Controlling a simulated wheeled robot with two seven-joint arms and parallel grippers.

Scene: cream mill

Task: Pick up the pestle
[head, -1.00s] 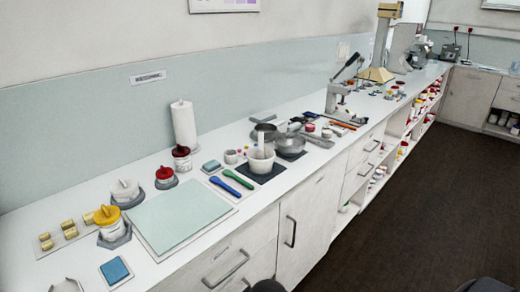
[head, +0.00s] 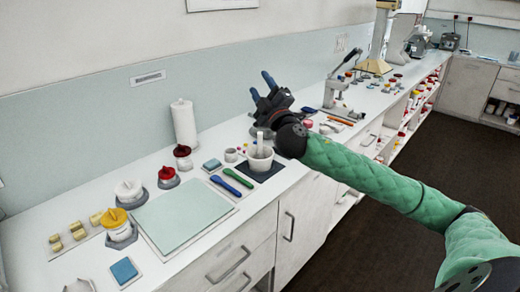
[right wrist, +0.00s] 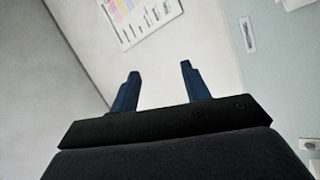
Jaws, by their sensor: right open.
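The pestle (head: 260,141) is a pale rod standing upright in the white mortar (head: 259,162), with its upper part above the rim. The mortar rests on a dark mat (head: 268,174) on the counter. My right gripper (head: 262,85) is raised above and behind the mortar, open and empty, with blue fingers pointing up and left. In the right wrist view its two blue fingers (right wrist: 156,85) stand apart with only wall between them. My right forearm passes just right of the mortar and hides the pans behind it. My left gripper is not in view.
A blue spatula (head: 225,187) and a green spatula (head: 238,177) lie left of the mortar. A small white cup (head: 231,155) and a paper roll (head: 184,123) stand behind. A pale green board (head: 181,213) lies at the front left. A press (head: 335,92) stands farther right.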

